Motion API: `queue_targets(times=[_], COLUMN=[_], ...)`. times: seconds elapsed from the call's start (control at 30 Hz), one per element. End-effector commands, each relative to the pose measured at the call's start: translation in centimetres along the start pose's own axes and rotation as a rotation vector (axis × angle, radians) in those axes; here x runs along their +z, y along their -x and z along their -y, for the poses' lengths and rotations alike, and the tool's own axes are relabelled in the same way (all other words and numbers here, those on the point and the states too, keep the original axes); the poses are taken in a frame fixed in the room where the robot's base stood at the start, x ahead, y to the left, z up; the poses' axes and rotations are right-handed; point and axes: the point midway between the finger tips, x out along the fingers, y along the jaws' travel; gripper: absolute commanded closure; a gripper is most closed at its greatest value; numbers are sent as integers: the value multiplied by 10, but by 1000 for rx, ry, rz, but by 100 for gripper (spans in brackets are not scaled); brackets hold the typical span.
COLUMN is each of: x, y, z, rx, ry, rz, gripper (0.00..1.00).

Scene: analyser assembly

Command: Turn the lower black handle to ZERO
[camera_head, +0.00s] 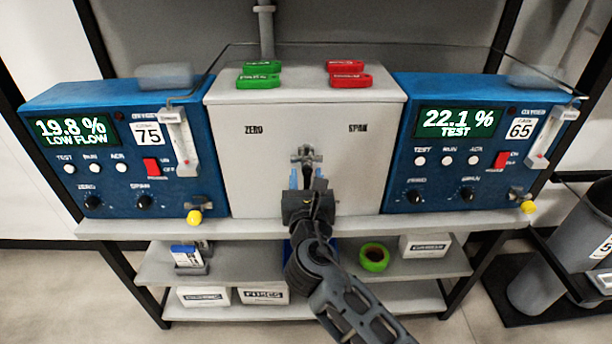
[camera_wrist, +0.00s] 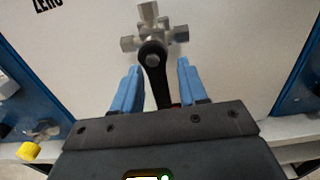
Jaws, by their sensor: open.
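The lower black handle (camera_wrist: 154,72) is mounted on a metal cross-shaped valve (camera_wrist: 152,35) on the front of the pale cabinet. The handle points down from its pivot, leaning slightly right at its lower end. My gripper (camera_wrist: 158,68) is open, with one blue finger on each side of the handle and visible gaps between. In the head view the valve (camera_head: 306,157) shows just above my gripper (camera_head: 306,177), which hides most of the handle. The ZERO label (camera_head: 254,129) is at upper left of the valve, and the SPAN label (camera_head: 358,128) at upper right.
Blue analysers stand left (camera_head: 115,175) and right (camera_head: 440,180) of the cabinet (camera_head: 270,180). Green tags (camera_head: 260,75) and red tags (camera_head: 347,75) lie on its top. A shelf below holds green tape (camera_head: 374,257) and boxes.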

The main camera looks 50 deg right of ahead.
Motion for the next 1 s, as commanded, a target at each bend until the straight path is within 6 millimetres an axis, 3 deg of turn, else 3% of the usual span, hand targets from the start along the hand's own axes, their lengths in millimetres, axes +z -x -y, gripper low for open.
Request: queue_targets(times=[0.37,0.8,1.0], x=[0,0,0], y=[-6,-6,-6], z=[0,0,-1], rx=[0,0,1], ry=[-1,-1,-22], rz=[0,0,0], gripper=[58,100,100])
